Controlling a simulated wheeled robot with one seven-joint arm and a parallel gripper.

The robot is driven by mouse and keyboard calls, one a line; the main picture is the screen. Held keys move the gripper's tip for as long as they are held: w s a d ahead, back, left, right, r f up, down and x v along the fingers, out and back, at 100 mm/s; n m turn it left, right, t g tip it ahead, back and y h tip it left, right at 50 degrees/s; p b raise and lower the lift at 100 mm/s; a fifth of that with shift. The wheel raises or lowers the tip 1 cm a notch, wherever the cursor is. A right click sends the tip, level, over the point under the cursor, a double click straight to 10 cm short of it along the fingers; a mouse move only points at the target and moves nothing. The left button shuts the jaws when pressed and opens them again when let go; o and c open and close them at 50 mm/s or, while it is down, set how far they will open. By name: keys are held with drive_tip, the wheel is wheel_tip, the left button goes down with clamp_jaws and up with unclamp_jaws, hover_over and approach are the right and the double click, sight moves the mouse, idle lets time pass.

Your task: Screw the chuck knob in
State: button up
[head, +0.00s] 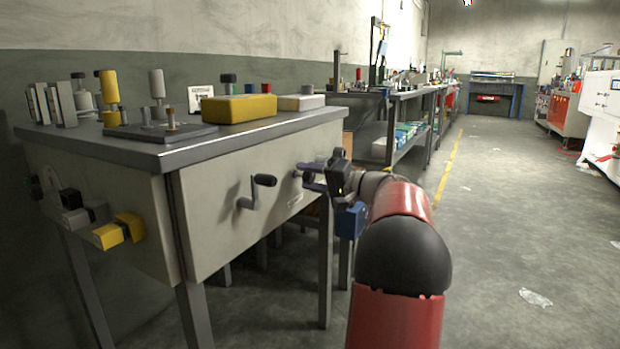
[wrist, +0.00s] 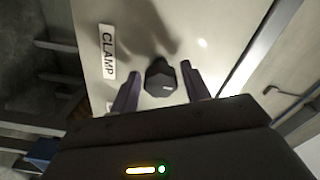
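My gripper (head: 306,177) is at the right end of the bench's front panel (head: 225,225) in the head view. In the wrist view its two fingers (wrist: 159,67) are spread open, one on each side of a dark faceted knob (wrist: 160,79) on the pale panel. Gaps show between the knob and both fingers. A label reading "CLAMP" (wrist: 107,52) is beside this knob. In the head view the knob (head: 297,174) is small and partly hidden by my gripper. I cannot tell how far in it is screwed.
A dark crank handle (head: 262,181) sticks out of the panel left of my gripper. Yellow and grey blocks (head: 108,236) jut from the bench's left side. The bench top holds a yellow box (head: 239,108) and several posts. The floor at right (head: 510,220) is mostly clear.

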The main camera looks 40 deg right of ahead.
drive_tip(key=shift+o, duration=0.6)
drive_tip(key=v, duration=0.7)
drive_tip(key=shift+s, duration=0.35)
drive_tip(key=shift+d, duration=0.1)
